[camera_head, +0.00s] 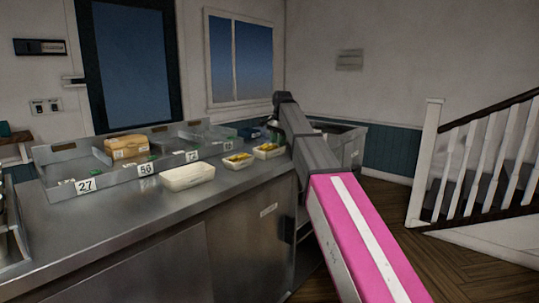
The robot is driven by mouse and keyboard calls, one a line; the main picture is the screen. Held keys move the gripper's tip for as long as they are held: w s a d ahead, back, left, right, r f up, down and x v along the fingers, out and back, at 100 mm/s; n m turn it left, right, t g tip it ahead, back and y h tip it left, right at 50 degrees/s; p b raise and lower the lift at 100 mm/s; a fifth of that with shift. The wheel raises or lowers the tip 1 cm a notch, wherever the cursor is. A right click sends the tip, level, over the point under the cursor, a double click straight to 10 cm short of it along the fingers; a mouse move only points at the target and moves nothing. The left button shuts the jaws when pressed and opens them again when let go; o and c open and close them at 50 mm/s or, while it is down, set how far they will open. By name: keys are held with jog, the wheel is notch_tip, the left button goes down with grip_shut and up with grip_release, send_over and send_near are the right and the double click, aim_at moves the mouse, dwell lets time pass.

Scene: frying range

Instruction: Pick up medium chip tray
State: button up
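Three pale trays stand in a row along the counter. The nearest and largest-looking tray (187,183) shows no chips. Behind it to the right is a smaller tray with yellow chips (240,160). Farther right is another tray with yellow chips (268,151). No size label shows, so I cannot tell which one is the medium chip tray. My arm reaches in from the lower right, and my gripper (273,131) appears small and dark just above the farthest chip tray. Its fingers are too small and dark to tell open from shut, or touching from apart.
A steel counter (110,215) holds the trays. Behind them runs a raised metal rack (70,170) with numbered labels and a tan box (126,147). A metal bin (345,140) stands beyond the counter's right end. Wooden floor and a white stair railing (480,150) lie at right.

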aim_at(277, 150)
notch_tip(277, 150, down, 5)
jog(key=shift+s+a, duration=0.1)
jog(key=shift+a, duration=0.05)
grip_shut()
dwell(1.4)
